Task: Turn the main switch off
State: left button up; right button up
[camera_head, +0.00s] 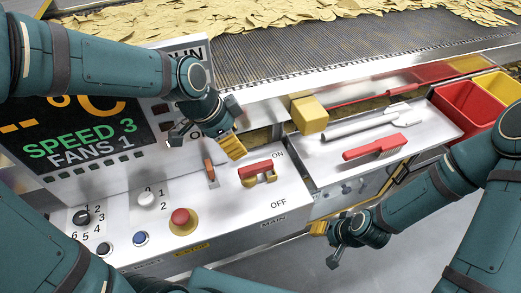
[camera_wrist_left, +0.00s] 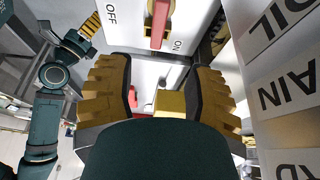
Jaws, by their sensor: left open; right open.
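The main switch (camera_head: 255,169) is a red handle on a brass-coloured base, on the panel's top at the right. Its handle lies towards the ON label (camera_head: 278,155); the OFF label (camera_head: 278,203) is nearer the front. In the left wrist view the red switch handle (camera_wrist_left: 159,24) shows at the top, beyond the fingers. My left gripper (camera_head: 208,140), with yellow ridged fingertips, is open and empty, above and behind the switch, apart from it. My right gripper (camera_head: 326,243) is open and empty, off the panel's front right; it also shows in the left wrist view (camera_wrist_left: 77,38).
A lever with an orange grip (camera_head: 209,169) stands left of the switch. A red button (camera_head: 183,220) and several knobs lie further left. The display (camera_head: 80,130) stands behind.

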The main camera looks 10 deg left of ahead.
aim_at(255, 166)
pick_arm(q)
jog(key=b+x, duration=0.1)
jog(key=x, duration=1.2)
jog(key=shift+d+f, duration=0.2)
jog(key=shift+f, duration=0.1)
jog(key=shift+s, duration=0.1)
grip_shut()
